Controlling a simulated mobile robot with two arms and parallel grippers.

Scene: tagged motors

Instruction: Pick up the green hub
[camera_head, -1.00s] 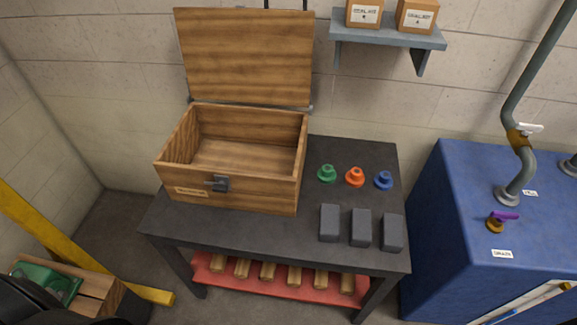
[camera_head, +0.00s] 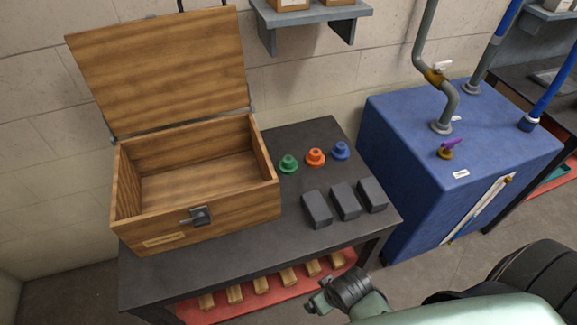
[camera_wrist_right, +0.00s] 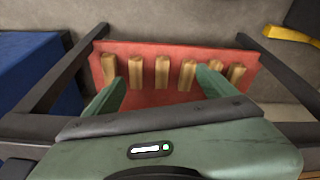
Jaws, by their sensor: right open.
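The green hub (camera_head: 288,164) stands on the dark table (camera_head: 210,255), just right of the open wooden chest (camera_head: 205,215). An orange hub (camera_head: 315,157) and a blue hub (camera_head: 341,150) stand in a row to its right. My right gripper (camera_head: 322,297) is low in front of the table's front edge, apart from the hub. In the right wrist view its two green fingers (camera_wrist_right: 160,85) are spread and empty, with the red lower shelf beyond them. The green hub is not in the wrist view. My left gripper is not in view.
Several dark grey blocks (camera_head: 345,201) stand in front of the hubs. The red lower shelf (camera_wrist_right: 150,99) holds several wooden pieces. A blue cabinet (camera_head: 400,190) with pipes stands right of the table. A wall shelf (camera_head: 312,20) hangs above.

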